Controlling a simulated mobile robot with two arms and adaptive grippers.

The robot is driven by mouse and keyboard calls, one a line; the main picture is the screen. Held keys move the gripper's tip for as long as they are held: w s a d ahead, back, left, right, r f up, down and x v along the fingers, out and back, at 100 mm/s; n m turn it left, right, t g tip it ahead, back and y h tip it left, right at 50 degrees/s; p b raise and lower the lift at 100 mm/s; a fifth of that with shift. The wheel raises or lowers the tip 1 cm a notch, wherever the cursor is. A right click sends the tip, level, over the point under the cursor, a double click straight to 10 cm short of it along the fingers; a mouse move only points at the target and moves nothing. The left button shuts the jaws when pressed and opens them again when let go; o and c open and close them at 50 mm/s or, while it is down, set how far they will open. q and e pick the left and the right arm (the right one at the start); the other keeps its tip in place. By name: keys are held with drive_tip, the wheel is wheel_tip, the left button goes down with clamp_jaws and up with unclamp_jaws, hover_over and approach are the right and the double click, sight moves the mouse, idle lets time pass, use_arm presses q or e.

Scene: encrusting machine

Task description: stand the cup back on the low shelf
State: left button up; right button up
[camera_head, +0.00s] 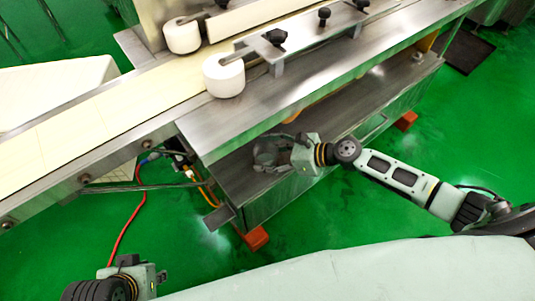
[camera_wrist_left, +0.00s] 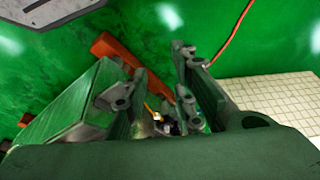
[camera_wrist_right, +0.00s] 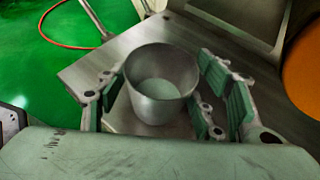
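The cup (camera_wrist_right: 160,82) is a grey metal cup, wide at the rim, upright and empty inside in the right wrist view. It is between the fingers of my right gripper (camera_wrist_right: 160,98), with pads close on both sides. I cannot tell whether they press on it. In the head view my right gripper (camera_head: 272,152) is at the low shelf (camera_head: 240,183), under the machine's top; the cup is hard to make out there. Whether its base touches the shelf is unclear. My left gripper (camera_wrist_left: 155,88) is empty, its fingers apart, over the floor at the lower left.
The encrusting machine's steel top (camera_head: 205,130) overhangs the low shelf. A white roller (camera_head: 224,76) and a pale belt (camera_head: 60,140) are above. A red hose (camera_head: 130,222) lies on the green floor, and orange feet (camera_head: 256,238) carry the frame. The front floor is clear.

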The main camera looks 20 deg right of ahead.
drive_tip(key=shift+o, duration=0.6)
drive_tip(key=shift+r, duration=0.2)
drive_tip(key=shift+s+d+r, duration=0.15)
drive_tip(key=shift+d, duration=0.15)
drive_tip(key=p+v, duration=0.1)
drive_tip(key=v, duration=1)
drive_tip(key=s+a+f+n+g+h, duration=0.1)
drive_tip(key=s+a+f+n+g, duration=0.45)
drive_tip(key=s+a+n, duration=0.9)
use_arm(q)
drive_tip(key=x, duration=0.4)
drive_tip(key=shift+f+p, duration=0.15)
drive_tip(key=shift+p, duration=0.25)
use_arm(e)
drive_tip(key=s+d+f+n+h, duration=0.1)
drive_tip(key=d+n+h, duration=0.3)
drive_tip(key=d+n, duration=0.1)
drive_tip(key=s+d+f+n+t+h, duration=0.1)
drive_tip(key=d+f+n+h, duration=0.1)
drive_tip(key=d+n+h, duration=0.3)
drive_tip(key=shift+s+d+n, duration=0.3)
drive_tip(key=shift+d+n, duration=0.35)
drive_tip(key=shift+n, duration=0.6)
